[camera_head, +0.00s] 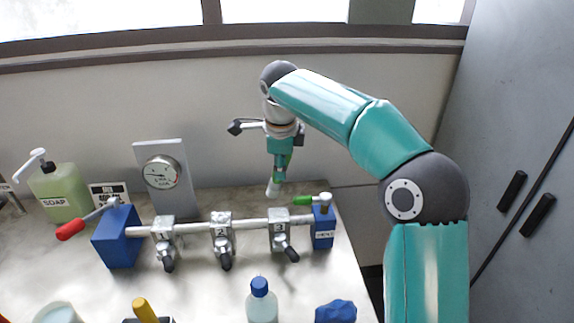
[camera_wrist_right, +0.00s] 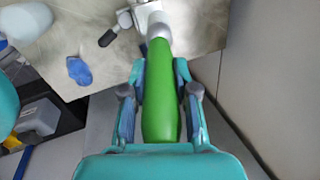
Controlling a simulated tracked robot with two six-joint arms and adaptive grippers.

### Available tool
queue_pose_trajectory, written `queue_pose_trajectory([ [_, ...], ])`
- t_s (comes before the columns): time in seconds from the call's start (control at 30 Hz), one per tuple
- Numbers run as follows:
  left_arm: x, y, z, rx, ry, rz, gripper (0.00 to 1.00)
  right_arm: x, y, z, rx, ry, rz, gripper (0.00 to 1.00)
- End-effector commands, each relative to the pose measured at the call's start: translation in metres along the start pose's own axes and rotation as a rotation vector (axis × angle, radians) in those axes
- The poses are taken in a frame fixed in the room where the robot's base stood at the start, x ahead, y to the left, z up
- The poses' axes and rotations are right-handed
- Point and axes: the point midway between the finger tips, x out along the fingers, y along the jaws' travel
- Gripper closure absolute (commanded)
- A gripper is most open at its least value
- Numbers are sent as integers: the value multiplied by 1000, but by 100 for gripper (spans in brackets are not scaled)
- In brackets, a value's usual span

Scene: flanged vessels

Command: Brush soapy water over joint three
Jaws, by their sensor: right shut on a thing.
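My right gripper (camera_head: 281,165) is shut on the green handle of a brush, which also fills the middle of the right wrist view (camera_wrist_right: 160,105). The brush (camera_head: 273,188) points down, its pale tip above and slightly behind joint three (camera_head: 279,232), apparently apart from it. Joint three is a grey fitting marked 3 on the horizontal pipe, beside the blue right end block. Joints one (camera_head: 163,236) and two (camera_head: 221,232) sit further left. A pale bowl (camera_head: 57,313) is cut off at the bottom left. My left gripper is not in view.
A green soap bottle (camera_head: 62,193) and a gauge (camera_head: 162,172) on a grey plate stand at the left. A blue-capped bottle (camera_head: 262,305), a blue cloth (camera_head: 336,312) and a yellow handle (camera_head: 145,310) are in front. Grey cabinets (camera_head: 520,120) border the right.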

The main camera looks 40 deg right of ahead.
Motion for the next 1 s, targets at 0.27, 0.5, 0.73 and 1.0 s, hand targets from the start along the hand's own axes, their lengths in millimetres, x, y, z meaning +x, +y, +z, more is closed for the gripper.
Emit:
queue_pose_trajectory([
  [0.27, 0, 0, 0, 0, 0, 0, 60, 0, 0, 2, -3, -1, 0, 100],
  [0.5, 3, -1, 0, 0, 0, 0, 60, 3, 1, 2, -4, -1, 0, 100],
  [0.73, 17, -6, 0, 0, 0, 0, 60, 19, 6, 2, -5, -1, 1, 100],
  [1.0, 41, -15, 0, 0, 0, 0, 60, 46, 14, 1, -6, -1, 1, 100],
])
